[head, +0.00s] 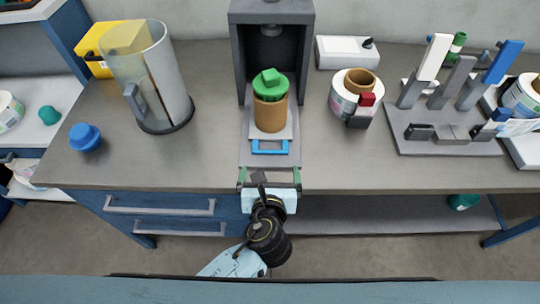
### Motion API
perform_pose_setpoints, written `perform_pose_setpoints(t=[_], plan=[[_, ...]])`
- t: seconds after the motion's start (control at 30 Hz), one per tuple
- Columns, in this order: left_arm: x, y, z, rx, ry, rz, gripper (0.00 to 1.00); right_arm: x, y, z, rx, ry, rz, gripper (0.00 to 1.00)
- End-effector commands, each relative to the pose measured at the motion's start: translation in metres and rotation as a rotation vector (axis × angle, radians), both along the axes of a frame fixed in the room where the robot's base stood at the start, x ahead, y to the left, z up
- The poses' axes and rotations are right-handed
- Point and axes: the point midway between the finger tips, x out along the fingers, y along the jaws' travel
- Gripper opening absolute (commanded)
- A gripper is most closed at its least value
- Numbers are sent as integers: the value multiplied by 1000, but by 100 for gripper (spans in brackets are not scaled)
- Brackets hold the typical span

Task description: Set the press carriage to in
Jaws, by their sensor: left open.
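The press (238,50) is a dark grey upright frame at the back centre of the bench. Its carriage (287,158) is a light grey plate that sticks out in front of the frame towards me, with a blue handle (270,151) at its front end. A brown cylinder (270,115) with a green knobbed piece (269,82) on top stands on the carriage. My left gripper (269,176) is open and empty just in front of the blue handle, its two green-tipped fingers wide apart at the bench's front edge. My right gripper is not in view.
A clear cylinder (160,75) and a blue knob (85,137) stand on the left. A label reel (345,103) and a white box (345,52) stand right of the press. A grey rack with levers (450,143) is further right. The bench front beside the carriage is clear.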

Motion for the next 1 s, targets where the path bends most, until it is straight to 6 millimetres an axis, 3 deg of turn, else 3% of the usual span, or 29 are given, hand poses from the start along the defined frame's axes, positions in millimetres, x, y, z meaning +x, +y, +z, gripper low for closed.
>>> perform_pose_setpoints(t=[0.1, 0.33, 0.5, 0.8, 1.0], plan=[[25, 0, -11, 0, -2, 1, 100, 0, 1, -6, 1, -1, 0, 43], [60, 0, -26, -1, 0, 1, 100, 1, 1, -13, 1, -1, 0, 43], [71, 0, -30, -2, 0, 0, 100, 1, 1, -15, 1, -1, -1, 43], [72, 0, -30, -3, 1, 0, 100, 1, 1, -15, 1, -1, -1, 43], [72, 0, -30, -3, 1, 0, 75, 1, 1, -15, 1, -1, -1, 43]])
